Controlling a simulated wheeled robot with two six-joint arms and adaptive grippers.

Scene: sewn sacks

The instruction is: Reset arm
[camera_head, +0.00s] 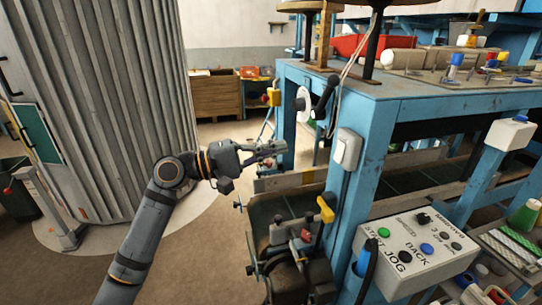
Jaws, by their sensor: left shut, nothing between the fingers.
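My left arm comes in from the bottom left. Its gripper (275,147) points to the right and is shut with nothing in it. It is in mid-air, left of the blue machine frame (358,190) and above a dark motor unit (298,245). In this view the gripper overlaps the floor behind it, and I cannot tell its exact gap to the machine. My right gripper is not in view.
A white control box (415,256) with coloured buttons stands at the lower right. A grey ribbed column (95,100) fills the left side. A wooden crate (217,95) stands at the back. Brown floor (195,255) is open between the column and the machine.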

